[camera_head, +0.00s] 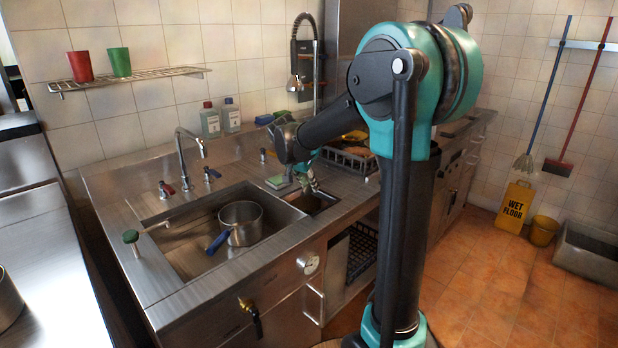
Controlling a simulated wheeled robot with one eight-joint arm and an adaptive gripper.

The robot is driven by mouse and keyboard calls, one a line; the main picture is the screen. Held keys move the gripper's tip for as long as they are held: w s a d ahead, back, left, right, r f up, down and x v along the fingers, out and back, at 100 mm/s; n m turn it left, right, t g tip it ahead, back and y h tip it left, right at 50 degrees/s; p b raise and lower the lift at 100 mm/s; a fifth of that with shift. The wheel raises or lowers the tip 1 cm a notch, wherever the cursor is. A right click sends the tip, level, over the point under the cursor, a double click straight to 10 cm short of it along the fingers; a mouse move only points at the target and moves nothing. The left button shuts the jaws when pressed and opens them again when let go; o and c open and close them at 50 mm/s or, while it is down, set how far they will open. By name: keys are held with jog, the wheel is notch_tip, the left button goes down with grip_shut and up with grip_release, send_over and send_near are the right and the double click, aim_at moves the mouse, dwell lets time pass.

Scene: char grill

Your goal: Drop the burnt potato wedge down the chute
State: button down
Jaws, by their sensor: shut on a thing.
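My gripper (309,185) points down over a small square opening (318,202) in the steel counter, right of the large sink; this looks like the chute. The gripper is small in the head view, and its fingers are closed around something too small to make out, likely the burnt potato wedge. The fingertips seem to be just above or at the opening; the exact height cannot be told. My arm covers part of the counter behind.
The large sink (180,235) holds a pot (241,218) with a blue handle. A green sponge (277,182) lies left of the opening. A dark rack (350,160) stands behind it to the right. Taps and two bottles (210,120) line the back.

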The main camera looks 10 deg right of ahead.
jog(key=shift+f, duration=0.4)
jog(key=c, duration=1.2)
grip_release()
jog(key=shift+o, duration=0.2)
jog(key=v, duration=1.2)
jog(key=shift+s, duration=0.1)
